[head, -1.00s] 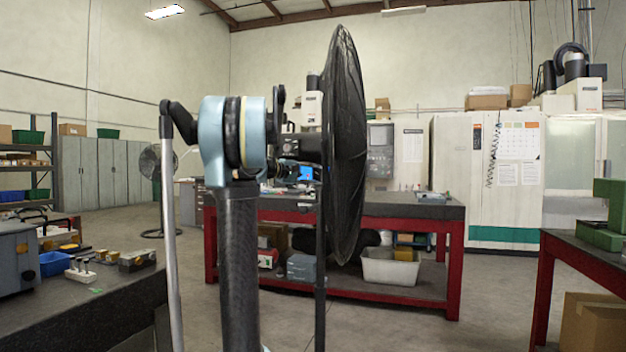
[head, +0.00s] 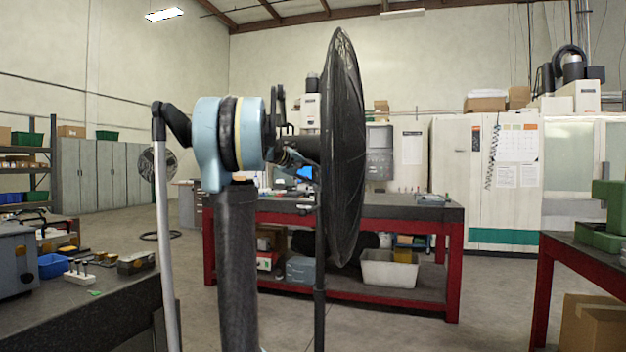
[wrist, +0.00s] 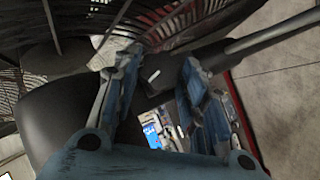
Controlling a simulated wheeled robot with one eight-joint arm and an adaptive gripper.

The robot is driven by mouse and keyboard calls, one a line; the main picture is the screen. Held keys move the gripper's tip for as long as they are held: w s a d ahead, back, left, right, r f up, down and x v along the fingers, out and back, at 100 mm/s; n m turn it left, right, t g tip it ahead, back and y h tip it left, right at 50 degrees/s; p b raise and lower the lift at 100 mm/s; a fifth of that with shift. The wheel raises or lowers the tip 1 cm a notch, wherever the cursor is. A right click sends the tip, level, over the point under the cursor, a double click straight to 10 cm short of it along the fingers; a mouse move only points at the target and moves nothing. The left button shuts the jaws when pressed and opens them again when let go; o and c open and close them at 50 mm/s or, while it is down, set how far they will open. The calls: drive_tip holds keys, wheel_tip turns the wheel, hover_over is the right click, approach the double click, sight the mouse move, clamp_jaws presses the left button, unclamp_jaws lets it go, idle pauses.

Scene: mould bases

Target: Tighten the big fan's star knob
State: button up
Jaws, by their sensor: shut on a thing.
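The big fan (head: 343,150) stands close in front of me, its black cage seen nearly edge-on, on a thin dark pole (head: 320,250). My gripper (head: 290,155) is at the back of the fan, beside its motor housing, and is partly hidden by my own arm in the head view. In the wrist view my gripper's two blue fingers (wrist: 160,64) are closed in on a small dark part with a white mark, which looks like the star knob (wrist: 153,76). The fingers hide most of the knob. The dark motor housing (wrist: 62,115) lies left of it.
A red-framed workbench (head: 455,255) stands behind the fan, with a pale bin (head: 388,270) on its lower shelf. A dark bench (head: 85,310) is at front left and another red-framed bench (head: 545,290) at right. A smaller fan (head: 150,165) stands far left. Floor between them is open.

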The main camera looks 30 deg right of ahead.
drive_tip(key=shift+a+f, duration=0.15)
drive_tip(key=o, duration=1.1)
drive_tip(key=shift+w, duration=0.1)
drive_tip(key=shift+c, duration=0.2)
drive_tip(key=v, duration=1.2)
